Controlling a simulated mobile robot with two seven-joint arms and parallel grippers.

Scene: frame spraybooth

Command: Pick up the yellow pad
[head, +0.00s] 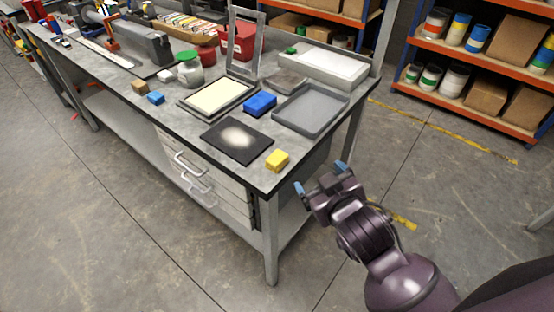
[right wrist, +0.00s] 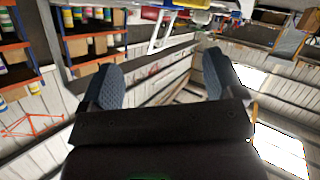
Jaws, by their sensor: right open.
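The yellow pad (head: 277,160) is a small block lying on the workbench (head: 190,125) near its front right corner, beside a black mat (head: 237,140) with a pale powdery patch. My right gripper (head: 321,178) is open and empty, beyond the bench's right corner, to the right of the pad and apart from it. In the right wrist view its two blue-grey fingers (right wrist: 165,85) are spread with nothing between them. A bit of yellow shows at the top of that view; I cannot tell if it is the pad. My left gripper is not in view.
On the bench are a blue block (head: 260,103), a grey tray (head: 311,109), a framed cream panel (head: 218,95), an upright metal frame (head: 246,45), a glass jar (head: 190,72) and a white box (head: 323,65). Orange shelves (head: 470,62) stand behind. Floor right of the bench is clear.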

